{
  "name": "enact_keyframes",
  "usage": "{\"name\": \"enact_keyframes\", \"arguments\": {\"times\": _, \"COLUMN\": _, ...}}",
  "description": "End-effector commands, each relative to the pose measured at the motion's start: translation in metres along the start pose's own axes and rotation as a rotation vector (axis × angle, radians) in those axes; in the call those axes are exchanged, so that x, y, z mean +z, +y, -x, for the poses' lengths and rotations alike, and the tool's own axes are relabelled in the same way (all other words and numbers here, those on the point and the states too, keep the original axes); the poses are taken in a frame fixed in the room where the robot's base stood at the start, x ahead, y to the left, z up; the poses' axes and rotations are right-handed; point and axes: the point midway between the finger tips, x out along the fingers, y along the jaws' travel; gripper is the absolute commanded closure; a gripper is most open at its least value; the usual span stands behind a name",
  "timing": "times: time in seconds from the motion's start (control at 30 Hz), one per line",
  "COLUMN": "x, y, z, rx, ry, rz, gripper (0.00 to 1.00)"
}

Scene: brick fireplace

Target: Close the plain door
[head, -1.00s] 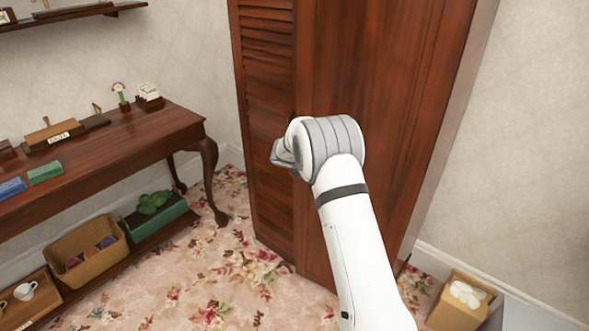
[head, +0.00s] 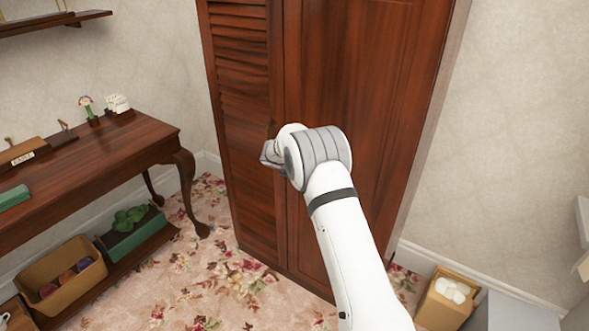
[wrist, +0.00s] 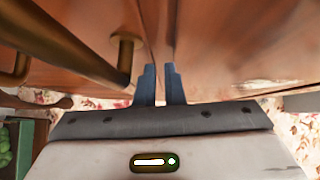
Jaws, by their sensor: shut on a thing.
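The plain door (head: 355,95) is the smooth red-brown panel on the right of the tall wardrobe. It looks flush or nearly flush with the louvred door (head: 240,90) on its left; a small gap cannot be ruled out. My gripper (wrist: 161,85) is at the seam between the doors, its two fingers close together on either side of a thin wooden strip that looks like the plain door's edge. A brass handle (wrist: 75,50) stands just left of the fingers. In the head view my wrist hides most of my gripper and the handle.
A wooden side table (head: 90,160) stands left, with a basket (head: 75,300) and a green planter (head: 130,235) on its lower shelf. A box of white balls (head: 440,305) sits at the lower right. Floral carpet (head: 215,285) lies clear before the wardrobe.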

Motion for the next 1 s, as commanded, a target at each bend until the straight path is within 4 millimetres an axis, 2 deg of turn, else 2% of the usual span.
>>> {"name": "enact_keyframes", "arguments": {"times": 0.03, "x": 0.014, "y": 0.0, "z": 0.002, "rx": 0.009, "ry": -0.021, "rz": -0.005, "gripper": 1.0}}
{"name": "enact_keyframes", "arguments": {"times": 0.1, "x": 0.012, "y": 0.001, "z": 0.004, "rx": 0.01, "ry": -0.021, "rz": -0.004, "gripper": 1.0}}
{"name": "enact_keyframes", "arguments": {"times": 0.37, "x": -0.017, "y": 0.006, "z": 0.026, "rx": 0.002, "ry": -0.014, "rz": -0.006, "gripper": 1.0}}
{"name": "enact_keyframes", "arguments": {"times": 0.5, "x": -0.015, "y": 0.009, "z": 0.064, "rx": 0.002, "ry": -0.013, "rz": -0.007, "gripper": 1.0}}
{"name": "enact_keyframes", "arguments": {"times": 0.7, "x": -0.018, "y": 0.011, "z": 0.103, "rx": -0.001, "ry": -0.01, "rz": -0.006, "gripper": 1.0}}
{"name": "enact_keyframes", "arguments": {"times": 0.9, "x": -0.018, "y": 0.012, "z": 0.123, "rx": -0.002, "ry": -0.009, "rz": -0.004, "gripper": 1.0}}
{"name": "enact_keyframes", "arguments": {"times": 1.0, "x": -0.007, "y": 0.01, "z": 0.132, "rx": 0.024, "ry": -0.032, "rz": 0.041, "gripper": 1.0}}
